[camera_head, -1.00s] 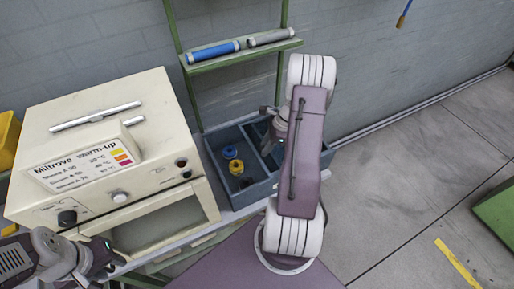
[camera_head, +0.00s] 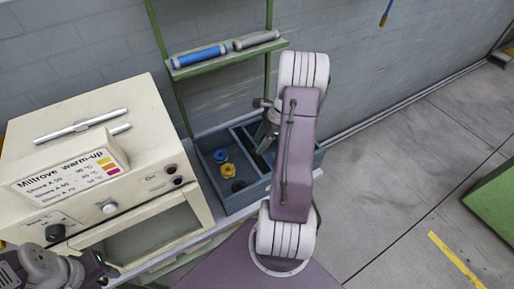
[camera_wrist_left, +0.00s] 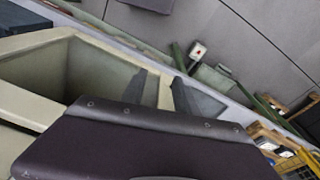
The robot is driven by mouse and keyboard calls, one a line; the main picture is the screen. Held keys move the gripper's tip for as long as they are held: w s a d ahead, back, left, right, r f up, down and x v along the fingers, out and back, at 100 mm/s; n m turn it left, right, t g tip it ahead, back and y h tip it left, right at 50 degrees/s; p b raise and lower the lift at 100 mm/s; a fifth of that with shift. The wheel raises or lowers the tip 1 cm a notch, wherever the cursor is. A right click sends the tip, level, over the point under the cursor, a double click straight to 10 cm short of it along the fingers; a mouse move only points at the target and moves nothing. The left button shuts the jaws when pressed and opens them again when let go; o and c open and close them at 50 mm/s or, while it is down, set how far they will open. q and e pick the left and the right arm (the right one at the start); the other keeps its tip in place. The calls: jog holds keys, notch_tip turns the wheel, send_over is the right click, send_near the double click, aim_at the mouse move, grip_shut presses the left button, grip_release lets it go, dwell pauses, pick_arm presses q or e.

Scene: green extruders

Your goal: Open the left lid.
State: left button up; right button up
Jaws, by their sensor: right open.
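No part that I can surely call the left lid shows. A cream warm-up unit (camera_head: 146,94) with a label, knobs and a framed front door (camera_head: 150,232) stands at the left in the head view. My left gripper (camera_head: 100,268) is low at the lower left, close to the unit's front, and small. In the left wrist view a cream-rimmed hollow (camera_wrist_left: 95,72) lies beyond my own dark wrist housing, with two dark finger-like shapes at its right; whether they hold anything is unclear. My right gripper (camera_head: 266,128) is open above a blue-grey tray (camera_head: 243,207).
Blue and yellow spools (camera_head: 228,170) lie in the tray's left compartment. A green shelf (camera_head: 228,58) behind holds a blue cylinder (camera_head: 199,56) and a grey cylinder (camera_head: 256,40).

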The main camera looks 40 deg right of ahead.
jog(key=v, duration=0.5)
jog(key=shift+s+r, duration=0.1)
dwell(0.3)
